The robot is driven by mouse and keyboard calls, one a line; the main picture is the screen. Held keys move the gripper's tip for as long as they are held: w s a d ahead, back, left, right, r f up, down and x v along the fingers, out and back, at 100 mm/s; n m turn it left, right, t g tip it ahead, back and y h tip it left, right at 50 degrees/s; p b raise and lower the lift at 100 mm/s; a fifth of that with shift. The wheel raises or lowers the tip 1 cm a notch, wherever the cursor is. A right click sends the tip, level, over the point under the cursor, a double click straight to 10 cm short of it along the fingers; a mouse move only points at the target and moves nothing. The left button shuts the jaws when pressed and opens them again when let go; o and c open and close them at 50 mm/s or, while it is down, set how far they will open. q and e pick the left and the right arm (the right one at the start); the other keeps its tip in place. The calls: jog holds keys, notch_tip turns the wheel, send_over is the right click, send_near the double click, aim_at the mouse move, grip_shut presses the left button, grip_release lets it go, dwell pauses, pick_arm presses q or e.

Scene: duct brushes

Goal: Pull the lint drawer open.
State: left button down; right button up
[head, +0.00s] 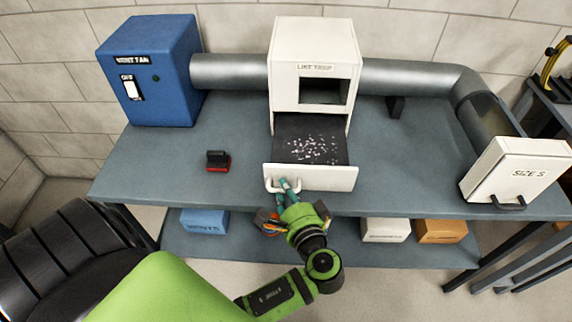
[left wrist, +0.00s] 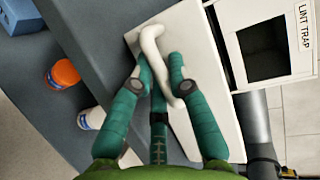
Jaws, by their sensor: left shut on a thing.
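The white lint trap box (head: 314,40) stands on the bench, with a dark square opening in its front. Its lint drawer (head: 335,178) is out toward me, showing a dark tray (head: 290,130) strewn with white lint bits. My left gripper (head: 286,187) is shut on the white drawer handle (head: 268,184) at the left of the drawer front. In the left wrist view, the teal fingers of my left gripper (left wrist: 160,70) close around the curved handle (left wrist: 150,42). My right gripper is not in view.
A blue fan box (head: 165,85) with a switch stands at the left. A small red and black object (head: 217,162) lies on the bench (head: 190,180). Grey duct (head: 225,72) runs behind.

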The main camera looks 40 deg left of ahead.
pick_arm(q)
jog(key=shift+s+d, duration=0.1)
jog(key=shift+s, duration=0.1)
jog(key=c, duration=1.4)
grip_release()
jog(key=shift+s+d, duration=0.1)
jog(key=shift+d, duration=0.05)
jog(key=v, duration=1.1)
jog(key=shift+s+d+r, duration=0.1)
jog(key=shift+s+d, duration=0.1)
jog(key=shift+d, duration=0.1)
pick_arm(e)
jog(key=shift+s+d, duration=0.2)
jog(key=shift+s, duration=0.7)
